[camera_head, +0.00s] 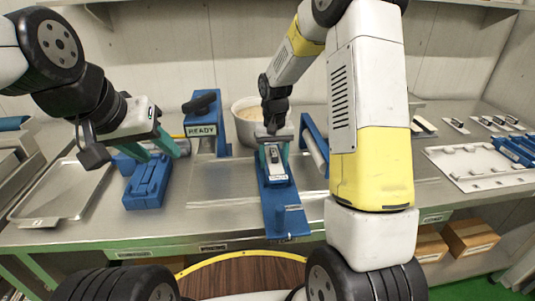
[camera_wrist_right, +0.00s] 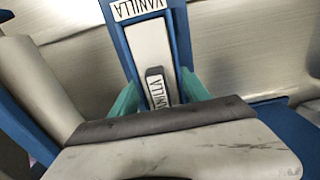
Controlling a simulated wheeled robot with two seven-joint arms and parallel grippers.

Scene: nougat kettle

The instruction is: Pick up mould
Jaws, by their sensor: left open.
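A pale, narrow block with a dark raised grip, labelled VANILLA, lies in a long blue holder (camera_head: 286,222); I cannot tell if this block (camera_head: 272,164) is the mould. My right gripper (camera_head: 274,150) is over it, pointing down. In the right wrist view its green fingers (camera_wrist_right: 160,95) stand apart on either side of the block (camera_wrist_right: 150,45) and clear of the dark grip (camera_wrist_right: 155,88). Whether they touch the block's sides is unclear. My left gripper (camera_head: 156,150) is open and empty above a blue fixture (camera_head: 147,186) on the left.
A blue stand marked READY (camera_head: 202,130) and a round pot (camera_head: 246,121) with pale contents are behind. A metal tray (camera_head: 62,193) lies at left. A blue frame with a pale roller (camera_head: 314,147) is right of the holder. A pale board (camera_head: 478,167) with small pieces lies farther right.

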